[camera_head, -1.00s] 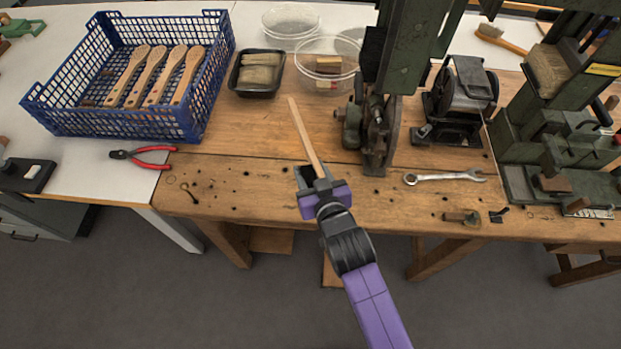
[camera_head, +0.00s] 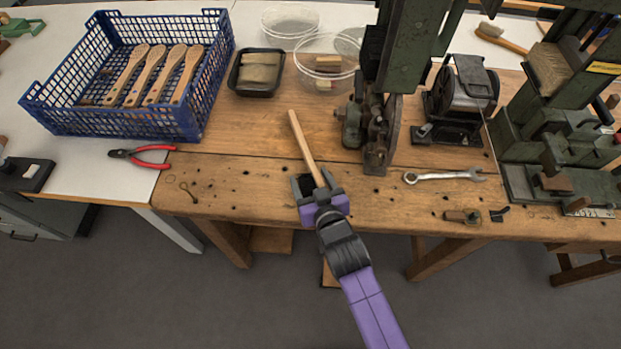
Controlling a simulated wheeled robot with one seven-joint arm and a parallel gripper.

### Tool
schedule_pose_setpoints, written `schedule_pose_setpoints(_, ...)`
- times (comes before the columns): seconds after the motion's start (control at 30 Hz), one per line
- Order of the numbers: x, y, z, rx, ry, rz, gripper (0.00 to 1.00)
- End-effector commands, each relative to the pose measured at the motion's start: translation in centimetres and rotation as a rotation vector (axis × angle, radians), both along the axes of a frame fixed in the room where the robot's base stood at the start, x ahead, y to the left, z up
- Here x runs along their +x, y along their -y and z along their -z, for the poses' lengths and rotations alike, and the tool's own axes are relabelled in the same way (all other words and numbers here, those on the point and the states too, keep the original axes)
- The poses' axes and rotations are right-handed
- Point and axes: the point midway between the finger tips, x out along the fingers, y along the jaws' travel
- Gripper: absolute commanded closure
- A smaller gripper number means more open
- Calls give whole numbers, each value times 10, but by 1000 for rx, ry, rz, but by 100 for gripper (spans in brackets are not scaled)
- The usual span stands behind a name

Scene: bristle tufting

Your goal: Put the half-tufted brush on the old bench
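A brush with a pale wooden handle (camera_head: 305,145), seen as a narrow strip, slants up and left from my gripper (camera_head: 320,187), over the front part of the old wooden bench (camera_head: 235,178). The handle's near end lies between my gripper's fingers, closer to the right one. A dark gap shows on its left, so I cannot tell if the fingers grip it. Its tufts cannot be made out. I cannot tell if the handle touches the bench top.
A blue crate (camera_head: 62,121) holding several wooden brush handles stands at the left. Red pliers (camera_head: 142,156) lie at the bench's left edge. A green machine (camera_head: 376,130) stands just right of the handle; a wrench (camera_head: 445,176) lies farther right. Bench left of the handle is mostly clear.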

Motion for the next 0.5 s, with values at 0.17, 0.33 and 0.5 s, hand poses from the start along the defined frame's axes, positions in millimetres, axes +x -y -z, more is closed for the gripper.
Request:
schedule_pose_setpoints(0.17, 0, 0, 0, 0, 0, 0, 35)
schedule_pose_setpoints(0.33, -2, 1, -4, 0, 0, 0, 35)
schedule_pose_setpoints(0.5, -25, 9, -11, 0, -1, 0, 35)
